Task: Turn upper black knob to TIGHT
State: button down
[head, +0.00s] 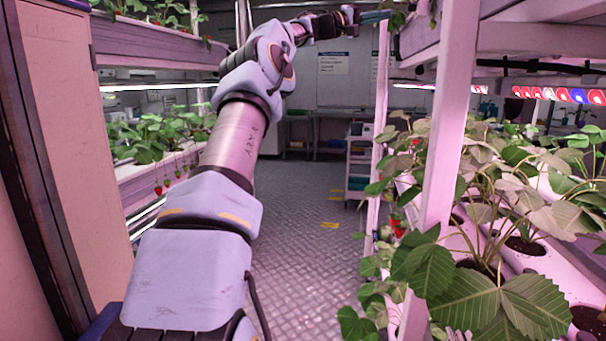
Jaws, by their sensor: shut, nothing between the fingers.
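My arm reaches up and away across the aisle, and my gripper (376,16) is at its far end near the top edge of the picture. Its fingers look small and dark teal and are shut, with nothing seen between them. They point right, toward the top of a pale upright post (379,100); I cannot tell whether they touch it. I cannot make out the upper black knob or any TIGHT marking in this view.
Strawberry plants in white troughs (527,262) fill the right rack, behind a pink-lit post (448,130). Another planted rack (150,55) stands left. The metal-plate aisle floor (300,235) is clear. A white cart (360,160) stands farther back.

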aim_at(412, 6)
jog(key=shift+s+d+r+p, duration=0.3)
jog(key=shift+d+p, duration=0.65)
jog(key=shift+p, duration=0.05)
jog(key=shift+s+d+r+p, duration=0.3)
jog(key=shift+s+d+p, duration=0.05)
jog(key=shift+d+p, duration=0.6)
jog(key=shift+s+d+r+p, duration=0.3)
jog(key=shift+d+p, duration=0.6)
jog(key=shift+p, duration=0.15)
jog(key=shift+d, duration=0.1)
jog(key=shift+w+r+p, duration=0.1)
jog(key=shift+w+p, duration=0.15)
jog(key=shift+p, duration=0.15)
jog(key=shift+w+f+b, duration=0.1)
jog(key=shift+f+b, duration=0.3)
jog(key=shift+b, duration=0.65)
jog(key=shift+w+d+f+b, duration=0.1)
jog(key=shift+w+f+b, duration=0.15)
jog(key=shift+b, duration=0.3)
jog(key=shift+s+f+b, duration=0.25)
jog(key=shift+s+b, duration=0.05)
jog(key=shift+b, duration=0.6)
